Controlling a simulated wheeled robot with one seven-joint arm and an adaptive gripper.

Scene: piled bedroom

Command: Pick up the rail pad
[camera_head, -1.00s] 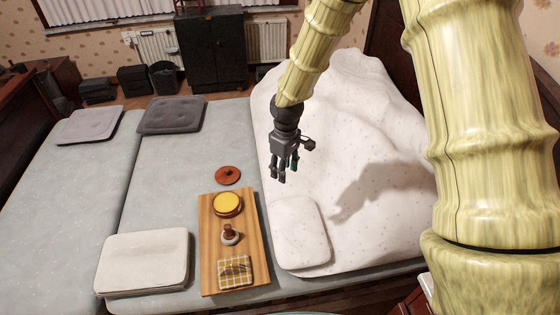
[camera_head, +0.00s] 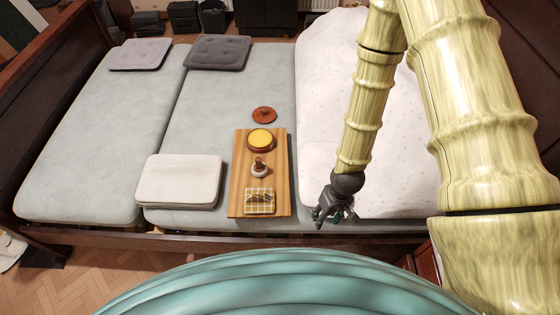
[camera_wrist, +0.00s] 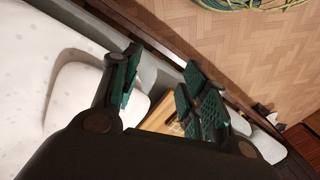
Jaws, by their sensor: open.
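No thing in view can be surely named as the rail pad. The flat, pad-like thing nearest my gripper is a yellow checked pad (camera_head: 260,201) at the near end of a wooden board (camera_head: 239,180) on the bed. My gripper (camera_head: 327,218) is open and empty, to the right of the board, near the bed's front edge. In the wrist view its green-padded fingers (camera_wrist: 163,88) are spread apart. Part of the board (camera_wrist: 163,117) shows between them. The checked pad cannot be made out clearly there.
The board also carries a yellow-topped round thing (camera_head: 260,139) and a small brown-handled thing (camera_head: 259,169). A reddish lid-like disc (camera_head: 264,114) lies behind it. A white cushion (camera_head: 180,181) lies left. A white quilt (camera_head: 395,185) covers the right. Wooden floor (camera_head: 105,267) lies in front.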

